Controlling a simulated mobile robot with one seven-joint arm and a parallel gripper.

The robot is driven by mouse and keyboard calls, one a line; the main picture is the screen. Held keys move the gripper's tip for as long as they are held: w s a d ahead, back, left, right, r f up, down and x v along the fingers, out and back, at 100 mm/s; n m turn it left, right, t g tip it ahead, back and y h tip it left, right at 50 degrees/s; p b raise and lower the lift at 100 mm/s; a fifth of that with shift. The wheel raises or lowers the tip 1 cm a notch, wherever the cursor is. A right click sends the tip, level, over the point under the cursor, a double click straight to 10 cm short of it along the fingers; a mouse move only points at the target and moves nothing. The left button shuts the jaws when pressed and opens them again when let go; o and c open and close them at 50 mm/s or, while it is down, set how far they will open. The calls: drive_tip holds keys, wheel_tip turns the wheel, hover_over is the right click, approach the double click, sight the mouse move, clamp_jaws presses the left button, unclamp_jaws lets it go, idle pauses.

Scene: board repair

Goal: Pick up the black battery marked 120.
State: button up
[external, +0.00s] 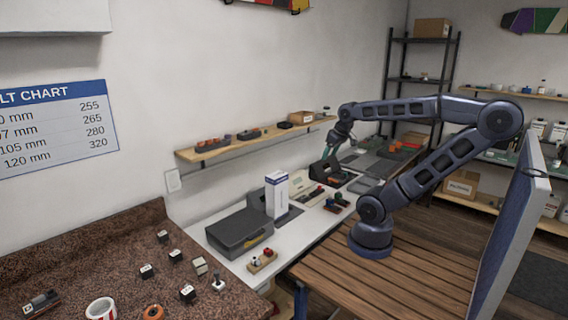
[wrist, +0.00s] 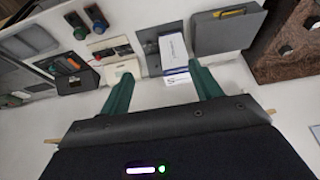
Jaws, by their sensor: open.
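Several small black blocks with pale faces lie spread on the brown speckled counter (external: 90,245) at the lower left of the external view. They include a back block (external: 162,236), a middle block (external: 175,256), a left block (external: 147,271) and a front block (external: 187,293). Their markings are too small to read, so I cannot tell which is the battery marked 120. My gripper (external: 338,148) is far from them, over the back of the white bench. In the wrist view my gripper (wrist: 162,82) has its green fingers apart, with nothing held between them.
A white box (external: 277,194) stands beside a dark grey case (external: 239,232) on the white bench, between my gripper and the counter. A tape roll (external: 101,308) and an orange ring (external: 153,312) lie at the counter's front. A wall shelf (external: 255,139) runs above the bench.

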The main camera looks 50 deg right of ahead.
drive_tip(key=w+a+r+m+g, duration=0.1)
drive_tip(key=w+a+r+m, duration=0.15)
drive_tip(key=w, duration=0.35)
drive_tip(key=w+a+r+m+g+y, duration=0.1)
drive_tip(key=w+a+r, duration=0.1)
drive_tip(key=w+a, duration=0.35)
drive_tip(key=w+a+r+m+g, duration=0.1)
drive_tip(key=w+a+r+m, duration=0.1)
drive_tip(key=w, duration=0.6)
drive_tip(key=w+a+f+m+g+h, duration=0.1)
drive_tip(key=w+a+f+m, duration=0.15)
drive_tip(key=w+a, duration=0.45)
drive_tip(key=w+a+f+m, duration=0.2)
drive_tip(key=w+a+f, duration=0.1)
drive_tip(key=a, duration=0.7)
drive_tip(key=w+a+f+m+g+h, duration=0.1)
drive_tip(key=w+a+f+m, duration=0.15)
drive_tip(key=w+a, duration=0.45)
drive_tip(key=m+h, duration=0.4)
drive_tip(key=m, duration=0.1)
approach(174, 252)
drive_tip(key=shift+t, duration=0.4)
drive_tip(key=x, duration=0.7)
drive_tip(key=s+x, duration=0.1)
drive_tip(key=x, duration=0.2)
drive_tip(key=shift+f, duration=0.15)
